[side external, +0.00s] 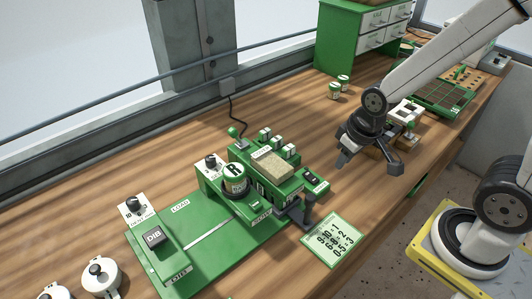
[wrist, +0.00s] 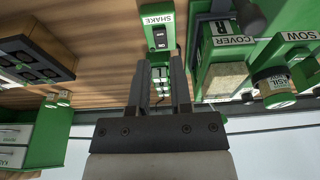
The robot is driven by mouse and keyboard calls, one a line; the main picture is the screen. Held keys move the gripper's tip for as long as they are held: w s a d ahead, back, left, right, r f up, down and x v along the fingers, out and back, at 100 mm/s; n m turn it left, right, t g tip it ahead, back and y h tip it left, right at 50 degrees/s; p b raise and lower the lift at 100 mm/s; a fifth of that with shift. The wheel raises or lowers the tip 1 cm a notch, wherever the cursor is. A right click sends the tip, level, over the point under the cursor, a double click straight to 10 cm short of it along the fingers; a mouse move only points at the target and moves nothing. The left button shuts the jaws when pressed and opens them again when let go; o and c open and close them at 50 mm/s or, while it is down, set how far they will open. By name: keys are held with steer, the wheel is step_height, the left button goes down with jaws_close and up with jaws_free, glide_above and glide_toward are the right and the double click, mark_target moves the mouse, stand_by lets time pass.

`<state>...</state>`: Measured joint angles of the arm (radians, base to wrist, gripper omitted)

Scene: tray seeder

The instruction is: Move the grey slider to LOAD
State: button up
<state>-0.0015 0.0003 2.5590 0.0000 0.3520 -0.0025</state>
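The green seeder (side external: 215,250) lies on the bench with a LOAD label (side external: 180,206) on its left part. A dark grey upright handle (side external: 308,207) stands at its front right end, by the SOW label (side external: 262,210); it looks like the grey slider, though I cannot be sure. A dark grey rounded knob also shows at the top of the wrist view (wrist: 250,14), near the COVER label. My gripper (side external: 343,162) is above the bench, right of the seeder and apart from it. In the wrist view its two fingers (wrist: 158,88) are apart with nothing held between them.
A green SHAKE switch box (wrist: 158,30) lies beyond the fingertips. A printed number card (side external: 333,239) lies in front of the seeder. A green drawer cabinet (side external: 365,35) stands at the back.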

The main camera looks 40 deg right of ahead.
steer(key=o, duration=0.3)
steer(key=shift+a, duration=0.25)
steer(key=shift+o, duration=0.9)
steer(key=shift+w+a+r+n, duration=0.15)
steer(key=shift+a+n, duration=0.2)
steer(key=shift+n, duration=0.25)
steer(key=r+n+g, duration=0.2)
steer(key=n+g, duration=0.1)
steer(key=n, duration=0.5)
glide_above(311, 197)
steer(key=shift+f, duration=0.2)
steer(key=shift+f, duration=3.75)
jaws_close()
